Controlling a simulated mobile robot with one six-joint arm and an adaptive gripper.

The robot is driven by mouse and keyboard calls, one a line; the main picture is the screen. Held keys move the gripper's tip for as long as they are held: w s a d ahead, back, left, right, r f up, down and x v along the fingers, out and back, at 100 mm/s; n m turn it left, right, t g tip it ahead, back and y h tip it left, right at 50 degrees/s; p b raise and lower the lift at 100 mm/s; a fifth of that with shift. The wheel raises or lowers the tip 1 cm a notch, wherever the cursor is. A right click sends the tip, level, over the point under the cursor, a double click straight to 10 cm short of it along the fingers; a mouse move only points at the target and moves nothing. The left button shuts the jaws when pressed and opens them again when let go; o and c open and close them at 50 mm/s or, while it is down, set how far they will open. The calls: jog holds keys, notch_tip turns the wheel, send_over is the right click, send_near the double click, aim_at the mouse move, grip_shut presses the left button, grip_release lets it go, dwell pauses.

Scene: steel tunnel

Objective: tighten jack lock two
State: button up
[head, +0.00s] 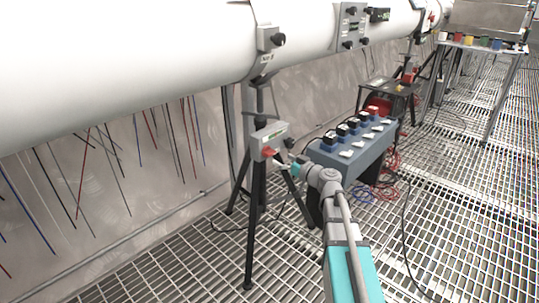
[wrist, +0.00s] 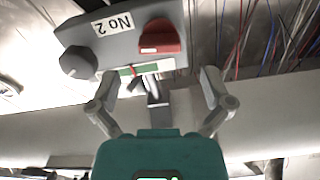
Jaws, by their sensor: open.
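Jack lock two is a grey box (head: 268,137) on a black tripod jack (head: 256,195) under the white pipe. The wrist view shows the box (wrist: 120,45) from close up, with an upside-down "No 2" label (wrist: 113,24). A red handle (wrist: 160,38) sits on its right part and a round grey knob (wrist: 78,62) at its left end. The red handle also shows in the head view (head: 268,152). My gripper (wrist: 158,78) is open and empty, its fingers spread below the box's green-and-white strip (wrist: 146,69). In the head view, my gripper (head: 291,166) is just right of the box.
A blue box (head: 352,152) with black and white fittings stands right of the tripod. Red and blue cables (head: 382,185) lie on the grating behind my arm. A large white pipe (head: 130,60) runs overhead. Open grating lies at front left.

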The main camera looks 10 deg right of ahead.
aim_at(272, 155)
jog(key=shift+x, duration=2.95)
jog(key=shift+s, duration=0.1)
jog(key=c, duration=1)
jog(key=shift+a, duration=0.25)
jog(key=shift+c, duration=0.5)
jog(key=shift+d, duration=0.15)
